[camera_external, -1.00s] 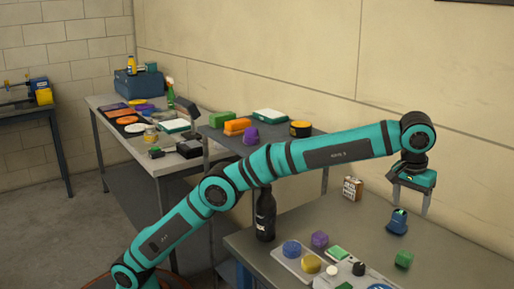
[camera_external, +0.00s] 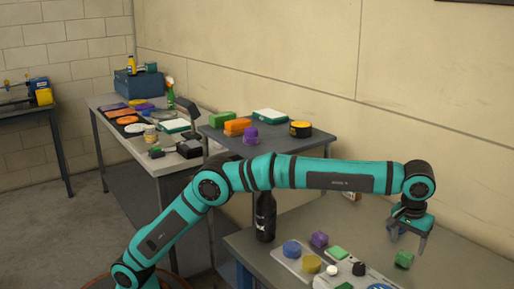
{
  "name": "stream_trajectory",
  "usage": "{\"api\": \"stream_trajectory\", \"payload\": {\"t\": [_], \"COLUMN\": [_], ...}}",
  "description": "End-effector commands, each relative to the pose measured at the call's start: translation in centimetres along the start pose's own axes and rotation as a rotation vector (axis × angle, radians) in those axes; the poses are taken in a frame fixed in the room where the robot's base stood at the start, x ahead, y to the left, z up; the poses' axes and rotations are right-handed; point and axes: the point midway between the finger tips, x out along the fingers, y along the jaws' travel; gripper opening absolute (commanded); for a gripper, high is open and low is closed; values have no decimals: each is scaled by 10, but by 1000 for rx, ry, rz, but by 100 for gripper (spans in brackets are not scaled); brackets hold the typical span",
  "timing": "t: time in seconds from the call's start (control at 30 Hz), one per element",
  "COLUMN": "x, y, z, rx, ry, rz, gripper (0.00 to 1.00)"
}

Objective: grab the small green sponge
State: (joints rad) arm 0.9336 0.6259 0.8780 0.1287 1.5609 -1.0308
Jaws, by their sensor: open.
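A small green block that looks like the sponge (camera_external: 404,260) lies on the near grey table at the right. My gripper (camera_external: 406,241) is open and points down just above and behind the sponge in the picture. Its fingers are apart, with nothing visible between them. Whether a fingertip touches the sponge cannot be told. A flat green piece (camera_external: 338,252) lies to the left, and a larger green block (camera_external: 222,117) sits on the shelf table behind.
A dark bottle (camera_external: 266,216) stands at the table's left. A tray (camera_external: 287,258) with a blue and a yellow round piece, a purple piece (camera_external: 319,239) and a black knob (camera_external: 359,268) lie left of the sponge. The table right of the sponge is clear.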

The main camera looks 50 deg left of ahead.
Motion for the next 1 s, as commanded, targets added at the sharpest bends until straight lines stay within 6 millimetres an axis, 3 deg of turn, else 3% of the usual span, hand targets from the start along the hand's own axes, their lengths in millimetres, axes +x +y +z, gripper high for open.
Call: {"api": "stream_trajectory", "payload": {"t": [0.33, 0.63, 0.87, 0.9, 1.0], "x": [19, 57, 60, 60, 60], "y": [-1, -1, -1, -1, -1], "z": [-1, -3, -3, -3, -3], "rx": [0, 0, 0, 0, 0], "ry": [0, 0, 0, 0, 0], "rz": [-1, -1, 0, 0, 0], "gripper": [67, 67, 67, 65, 46]}}
